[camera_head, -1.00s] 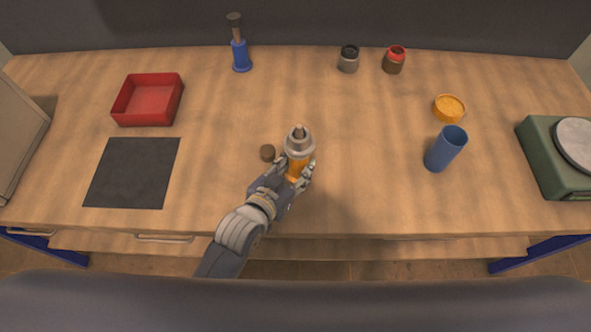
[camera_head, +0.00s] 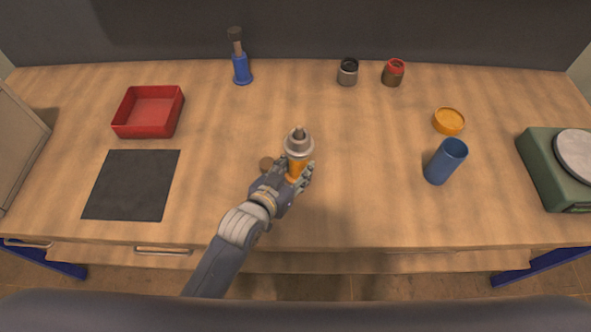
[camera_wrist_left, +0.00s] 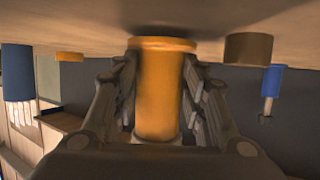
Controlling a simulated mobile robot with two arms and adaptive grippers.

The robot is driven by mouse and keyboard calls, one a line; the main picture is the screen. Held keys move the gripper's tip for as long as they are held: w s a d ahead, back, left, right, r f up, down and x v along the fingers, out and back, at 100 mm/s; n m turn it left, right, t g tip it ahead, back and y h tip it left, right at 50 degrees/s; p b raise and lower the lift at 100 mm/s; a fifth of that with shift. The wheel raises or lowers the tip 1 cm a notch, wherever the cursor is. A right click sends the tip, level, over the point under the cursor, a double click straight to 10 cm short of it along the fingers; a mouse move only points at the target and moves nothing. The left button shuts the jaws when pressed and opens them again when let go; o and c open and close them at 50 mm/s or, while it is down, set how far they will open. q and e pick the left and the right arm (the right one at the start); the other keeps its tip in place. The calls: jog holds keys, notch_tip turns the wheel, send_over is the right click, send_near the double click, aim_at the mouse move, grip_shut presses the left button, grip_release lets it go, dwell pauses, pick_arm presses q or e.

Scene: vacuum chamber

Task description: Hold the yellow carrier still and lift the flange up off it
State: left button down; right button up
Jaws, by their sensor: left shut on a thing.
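The yellow carrier (camera_head: 296,168) stands near the middle of the bench, and it fills the centre of the left wrist view (camera_wrist_left: 160,90). The grey metal flange (camera_head: 298,144) sits on top of the carrier, with a narrow tip pointing up. My left gripper (camera_head: 297,176) is shut around the carrier's body, with a finger on each side; its fingers also show in the left wrist view (camera_wrist_left: 160,100). My right gripper is in no view.
A small brown cylinder (camera_head: 266,164) stands just left of the carrier. A blue cup (camera_head: 445,162), an orange dish (camera_head: 448,121) and a green scale (camera_head: 560,170) are to the right. A red tray (camera_head: 149,112) and black mat (camera_head: 131,185) are left. Bench between carrier and cup is clear.

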pick_arm(q)
jog(key=shift+r, duration=0.1)
jog(key=shift+f, duration=0.35)
dwell(0.3)
jog(key=c, duration=1)
grip_release()
jog(key=shift+s, duration=0.1)
jog(key=shift+f, duration=0.15)
jog(key=c, duration=1)
